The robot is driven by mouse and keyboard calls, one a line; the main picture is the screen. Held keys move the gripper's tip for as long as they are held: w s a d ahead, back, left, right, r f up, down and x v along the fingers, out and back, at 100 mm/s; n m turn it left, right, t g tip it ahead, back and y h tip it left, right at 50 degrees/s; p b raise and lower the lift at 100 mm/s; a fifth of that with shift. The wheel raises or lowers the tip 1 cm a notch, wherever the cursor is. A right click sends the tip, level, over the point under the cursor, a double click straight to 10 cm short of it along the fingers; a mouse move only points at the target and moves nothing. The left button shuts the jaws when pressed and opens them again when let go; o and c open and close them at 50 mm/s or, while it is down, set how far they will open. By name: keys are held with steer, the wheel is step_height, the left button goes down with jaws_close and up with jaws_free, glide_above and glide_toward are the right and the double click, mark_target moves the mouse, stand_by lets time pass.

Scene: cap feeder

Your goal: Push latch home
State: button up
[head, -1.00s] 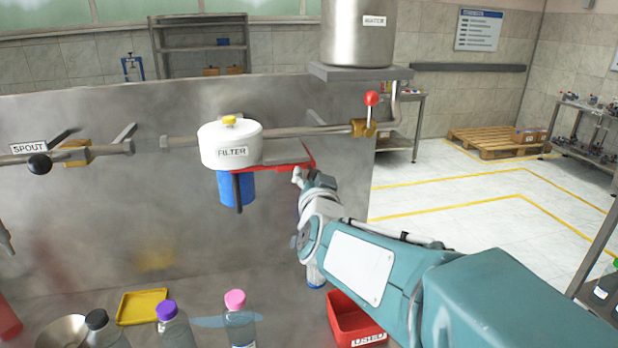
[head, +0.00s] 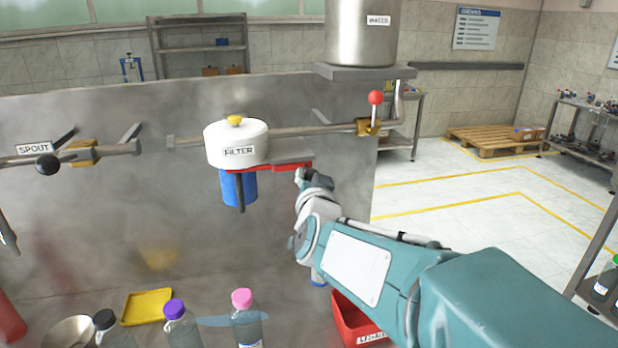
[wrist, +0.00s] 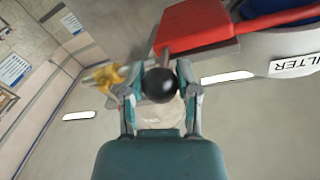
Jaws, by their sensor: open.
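The white filter housing (head: 238,143) with a yellow knob on top is fixed on the pipe at the metal panel. A red latch bar (head: 285,168) runs under its right side and also shows upside down in the wrist view (wrist: 195,27). My gripper (head: 303,178) is at the right end of the red bar. In the wrist view my gripper (wrist: 160,92) has its fingers apart, one on each side of a black round knob (wrist: 160,86) beside the red bar. I cannot tell whether either finger touches the knob. The head view hides this knob.
A blue cylinder (head: 231,187) and a dark handle (head: 240,195) hang below the filter. A brass valve with a red ball (head: 376,98) is to the upper right. Bottles, a yellow tray (head: 148,306) and a red bin (head: 347,312) stand below.

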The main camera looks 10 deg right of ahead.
steer(key=o, duration=0.4)
steer(key=shift+a, duration=0.6)
steer(key=shift+s+d, duration=0.15)
steer(key=shift+s, duration=0.25)
steer(key=s, duration=0.3)
steer(key=s+a, duration=0.1)
steer(key=s, duration=0.3)
steer(key=s+a, duration=0.1)
steer(key=s, duration=0.3)
